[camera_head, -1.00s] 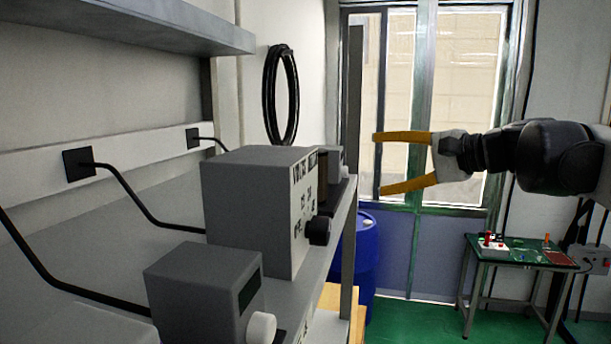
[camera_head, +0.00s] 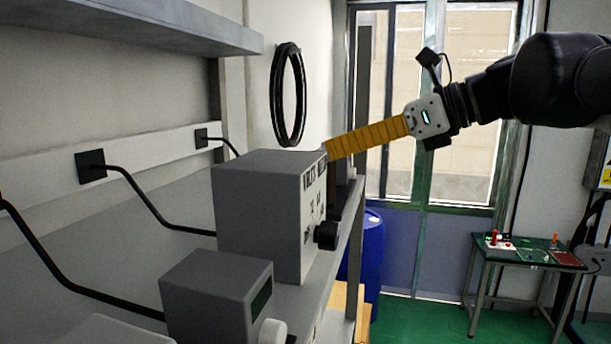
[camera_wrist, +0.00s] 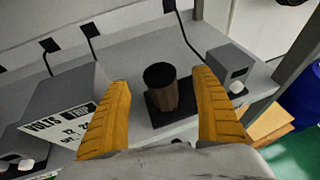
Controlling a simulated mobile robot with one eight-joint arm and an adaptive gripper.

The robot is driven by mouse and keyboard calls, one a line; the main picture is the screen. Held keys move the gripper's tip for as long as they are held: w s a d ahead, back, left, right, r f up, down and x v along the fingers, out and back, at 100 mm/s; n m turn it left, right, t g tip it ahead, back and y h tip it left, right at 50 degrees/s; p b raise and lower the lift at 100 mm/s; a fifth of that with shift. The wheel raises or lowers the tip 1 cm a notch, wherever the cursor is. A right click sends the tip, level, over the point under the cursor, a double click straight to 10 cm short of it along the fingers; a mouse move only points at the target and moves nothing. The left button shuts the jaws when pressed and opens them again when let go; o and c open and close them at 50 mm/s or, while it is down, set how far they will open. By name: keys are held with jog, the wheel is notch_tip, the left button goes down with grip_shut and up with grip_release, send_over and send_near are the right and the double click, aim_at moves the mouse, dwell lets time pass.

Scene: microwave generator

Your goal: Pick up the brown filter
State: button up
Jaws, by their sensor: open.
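The brown filter (camera_wrist: 167,95) is a short ribbed brown cylinder with a black top. It stands upright on a dark flat base (camera_wrist: 172,108) on the grey shelf in the wrist view. My gripper (camera_head: 330,150) has yellow ribbed fingers, open and empty. In the wrist view the filter shows between the two fingers, with a gap on each side. In the head view the fingers reach down to the left behind the upper edge of the grey meter box, which hides most of the filter's spot. I cannot tell the exact height of the fingertips above it.
The large grey box with a "VOLTS" label (camera_head: 262,210) stands close by on the shelf (camera_head: 345,270). A smaller grey box (camera_wrist: 229,66) sits on the filter's other side. Black cables run to wall sockets. A blue barrel (camera_head: 366,250) stands beyond the shelf edge.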

jog(key=p+x, duration=0.1)
jog(key=x, duration=0.3)
jog(key=shift+a+p, duration=0.25)
jog(key=shift+p, duration=0.15)
jog(key=shift+w+a+f, duration=0.3)
jog(key=shift+s+d, duration=0.15)
jog(key=shift+c, duration=0.9)
jog(key=c, duration=1.1)
